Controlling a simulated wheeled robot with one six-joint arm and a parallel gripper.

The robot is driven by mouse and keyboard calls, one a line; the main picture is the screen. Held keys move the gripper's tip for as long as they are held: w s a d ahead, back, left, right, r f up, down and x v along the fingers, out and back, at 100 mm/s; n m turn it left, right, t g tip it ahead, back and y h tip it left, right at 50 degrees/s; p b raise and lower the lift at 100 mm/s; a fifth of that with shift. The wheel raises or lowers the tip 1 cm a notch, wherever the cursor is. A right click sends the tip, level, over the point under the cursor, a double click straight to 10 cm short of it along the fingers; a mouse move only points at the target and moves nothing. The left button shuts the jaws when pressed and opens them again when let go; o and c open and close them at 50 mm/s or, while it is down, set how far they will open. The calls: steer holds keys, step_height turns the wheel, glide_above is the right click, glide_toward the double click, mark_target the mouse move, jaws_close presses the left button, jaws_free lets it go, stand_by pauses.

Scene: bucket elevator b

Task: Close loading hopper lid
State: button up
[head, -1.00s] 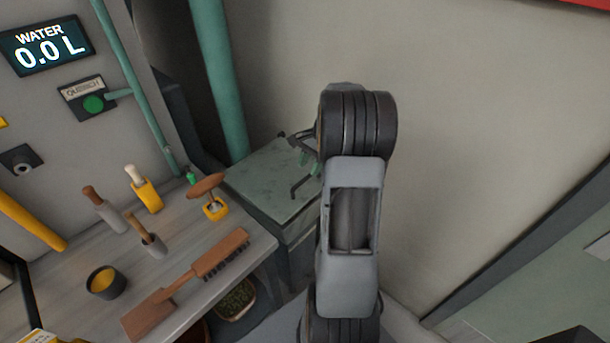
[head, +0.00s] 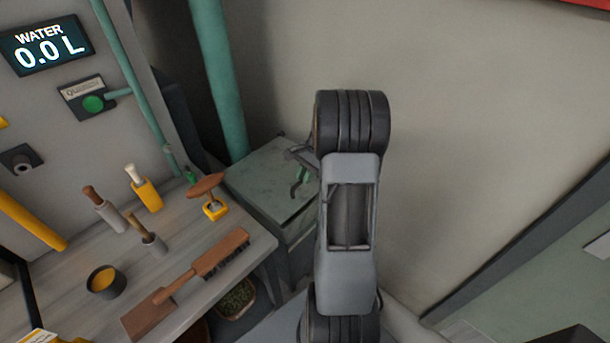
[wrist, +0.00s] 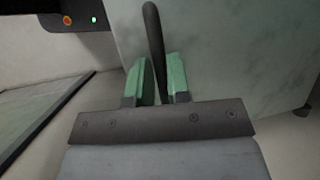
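The loading hopper lid appears to be the flat grey-green top (head: 262,180) of the box beside the bench in the head view; it lies flat there. Its pale mottled surface fills the upper right of the wrist view (wrist: 240,50). A dark bar-like handle (wrist: 153,35) stands out from it. My gripper (wrist: 160,75) has two green fingers, one on each side of this bar, with a small gap visible; firm contact cannot be made out. In the head view my gripper (head: 300,182) is low over the lid's right part, partly hidden by my arm.
The bench at left holds a brush (head: 190,280), a dark cup (head: 106,282), and several handled tools. A green pipe (head: 218,80) rises behind the box. A plain wall (head: 480,100) is at right. A dark panel with lit buttons (wrist: 75,18) shows in the wrist view.

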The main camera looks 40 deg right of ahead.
mark_target(305, 189)
jaws_close()
steer(key=f+b, duration=0.1)
steer(key=f, duration=0.1)
steer(key=f+b, duration=0.1)
steer(key=shift+s+d+f, duration=0.1)
steer(key=shift+s+f, duration=0.25)
steer(key=shift+s, duration=0.05)
steer(key=shift+s+r, duration=0.1)
steer(key=shift+o, duration=0.8)
jaws_free()
steer(key=o, duration=0.3)
